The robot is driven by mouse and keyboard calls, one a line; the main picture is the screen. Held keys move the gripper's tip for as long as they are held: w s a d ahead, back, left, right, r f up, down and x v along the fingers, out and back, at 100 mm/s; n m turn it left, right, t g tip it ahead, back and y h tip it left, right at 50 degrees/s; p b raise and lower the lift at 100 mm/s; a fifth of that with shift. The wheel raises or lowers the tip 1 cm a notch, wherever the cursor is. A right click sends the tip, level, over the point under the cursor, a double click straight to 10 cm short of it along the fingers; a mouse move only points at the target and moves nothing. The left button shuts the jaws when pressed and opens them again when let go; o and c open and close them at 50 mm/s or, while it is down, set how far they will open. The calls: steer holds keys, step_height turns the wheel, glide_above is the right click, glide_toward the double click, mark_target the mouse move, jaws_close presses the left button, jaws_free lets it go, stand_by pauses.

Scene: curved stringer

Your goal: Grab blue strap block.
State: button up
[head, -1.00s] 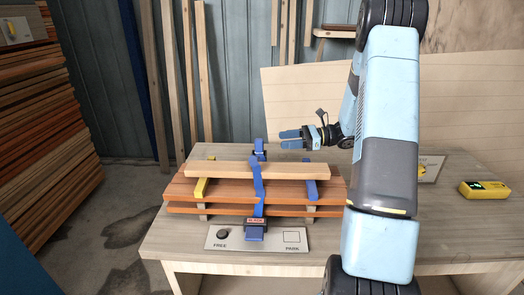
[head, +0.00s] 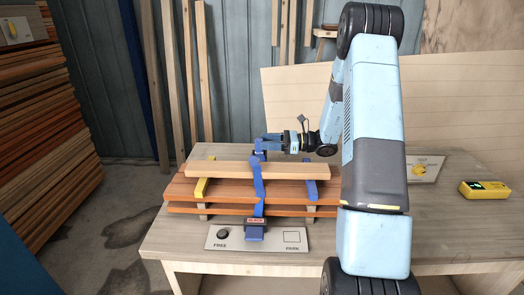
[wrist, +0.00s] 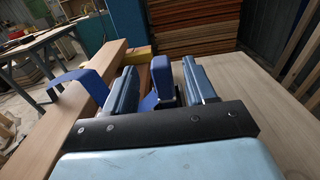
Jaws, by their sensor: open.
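A blue strap (head: 258,182) runs over a stack of wooden boards. At its far end a blue strap block (head: 257,146) stands up behind the boards. My gripper (head: 265,142) comes in from the right at this block and partly overlaps it in the head view. In the wrist view the upright blue block (wrist: 162,76) shows between the two open fingers of my gripper (wrist: 160,70), with a gap on the right. Whether the left finger touches it is unclear. A second dark blue block (head: 254,235) with a red label is at the strap's front end.
The stacked boards (head: 220,172) lie on the workbench (head: 160,243), with a yellow clamp (head: 201,188) and a blue clamp (head: 310,188) at the sides. A panel marked FREE and PARK (head: 270,240) is in front. A yellow device (head: 484,190) lies far right.

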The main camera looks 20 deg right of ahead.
steer(key=shift+x, duration=2.6)
steer(key=shift+r, duration=0.2)
steer(key=shift+c, duration=0.4)
jaws_close()
